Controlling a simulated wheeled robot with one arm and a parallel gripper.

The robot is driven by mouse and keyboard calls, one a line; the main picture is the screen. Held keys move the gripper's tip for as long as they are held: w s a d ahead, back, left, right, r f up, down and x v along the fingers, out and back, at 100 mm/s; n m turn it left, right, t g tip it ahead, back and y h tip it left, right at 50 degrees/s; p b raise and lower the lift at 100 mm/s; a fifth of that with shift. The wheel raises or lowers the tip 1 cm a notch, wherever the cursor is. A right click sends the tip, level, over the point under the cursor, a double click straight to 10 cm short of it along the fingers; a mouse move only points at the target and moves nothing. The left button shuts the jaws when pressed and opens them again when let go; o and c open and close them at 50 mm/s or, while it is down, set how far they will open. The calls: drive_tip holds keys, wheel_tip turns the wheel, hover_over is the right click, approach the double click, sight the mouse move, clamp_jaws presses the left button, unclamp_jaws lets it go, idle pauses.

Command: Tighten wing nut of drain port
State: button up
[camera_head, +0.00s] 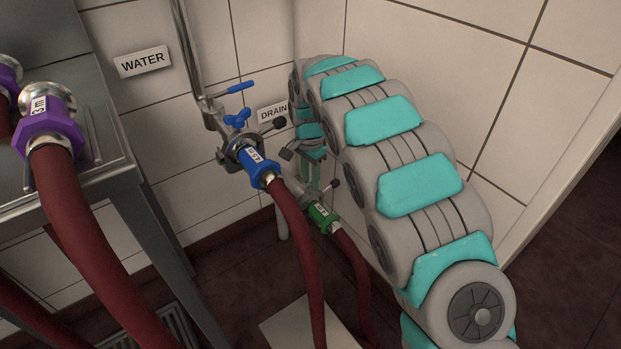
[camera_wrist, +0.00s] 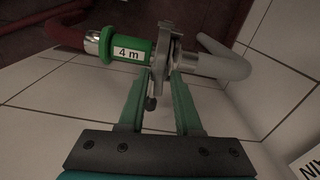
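The drain port's pipe joint carries a green coupling (camera_head: 322,215) on a red hose, labelled "4 m" in the wrist view (camera_wrist: 128,52). A grey clamp (camera_wrist: 166,40) wraps the joint beside it. My gripper (camera_wrist: 167,74) points at this clamp, its two green fingers parallel with a gap between them and their tips at the clamp's near edge. A dark knob (camera_wrist: 151,104) shows by the left finger. I cannot make out the drain wing nut; the fingertips and clamp may hide it. In the head view my gripper (camera_head: 312,158) is just above the green coupling, partly hidden by my arm.
A tiled wall is close behind the pipes.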

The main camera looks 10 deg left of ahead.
sight(310, 181)
drive_tip(key=shift+o, duration=0.7)
wheel_tip(310, 181, up, 3)
drive_tip(key=shift+r, duration=0.2)
drive_tip(key=s+d, duration=0.3)
drive_tip(key=s, duration=0.4)
drive_tip(key=s+d+r+b, duration=0.1)
drive_tip(key=s+d, duration=0.3)
drive_tip(key=s, duration=0.3)
drive_tip(key=shift+s+r+b, duration=0.2)
drive_tip(key=shift+s+b, duration=0.05)
drive_tip(key=shift+b, duration=0.05)
